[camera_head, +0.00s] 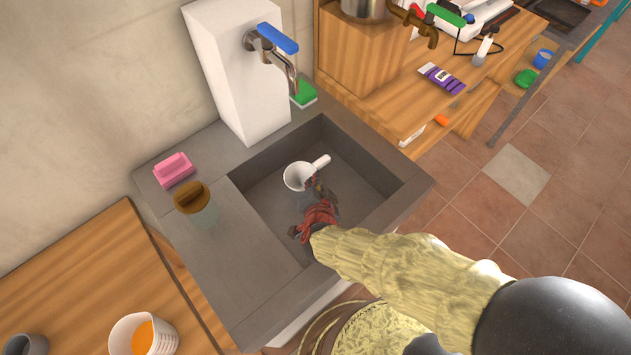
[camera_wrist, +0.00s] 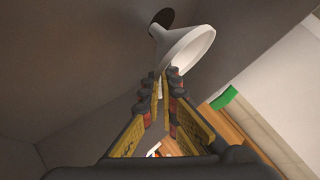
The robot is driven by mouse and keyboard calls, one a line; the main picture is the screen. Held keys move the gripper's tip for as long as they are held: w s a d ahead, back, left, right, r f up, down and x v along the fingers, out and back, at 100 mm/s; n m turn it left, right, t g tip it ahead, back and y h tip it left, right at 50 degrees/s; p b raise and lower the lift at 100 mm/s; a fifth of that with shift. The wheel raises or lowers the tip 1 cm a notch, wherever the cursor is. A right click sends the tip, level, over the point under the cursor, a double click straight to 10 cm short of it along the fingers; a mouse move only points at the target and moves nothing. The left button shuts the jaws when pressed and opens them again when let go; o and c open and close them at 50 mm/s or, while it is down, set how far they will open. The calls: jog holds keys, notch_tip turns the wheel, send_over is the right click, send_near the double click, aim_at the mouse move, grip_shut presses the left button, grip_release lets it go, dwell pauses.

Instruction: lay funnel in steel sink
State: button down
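The white funnel (camera_head: 298,176) is inside the grey sink (camera_head: 345,141), its wide mouth turned up toward the head camera and its spout pointing to the right. In the wrist view the funnel (camera_wrist: 187,46) is just beyond the fingertips, its spout near the dark round drain hole. My gripper (camera_head: 313,190) reaches down into the sink beside the funnel's mouth. In the wrist view my gripper (camera_wrist: 163,82) has its tips close together, with a small pale piece of the funnel between them. I cannot tell whether the funnel touches the sink floor.
A white tap column (camera_head: 235,65) with a blue-handled tap stands behind the sink. A pink sponge (camera_head: 174,170), a brown-topped glass (camera_head: 192,197) and a green sponge (camera_head: 303,95) are on the surround. A measuring cup with orange liquid (camera_head: 143,336) stands at lower left.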

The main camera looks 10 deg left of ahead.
jog(key=c, duration=2.1)
grip_release()
jog(key=shift+f, duration=0.1)
jog(key=shift+o, duration=0.3)
jog(key=shift+s+r+p, duration=0.1)
jog(key=shift+r+p, duration=0.2)
jog(key=p+v, duration=0.5)
jog(key=v, duration=0.6)
jog(key=shift+s+r+p, duration=0.2)
jog(key=shift+s+p, duration=0.1)
jog(key=shift+p, duration=0.05)
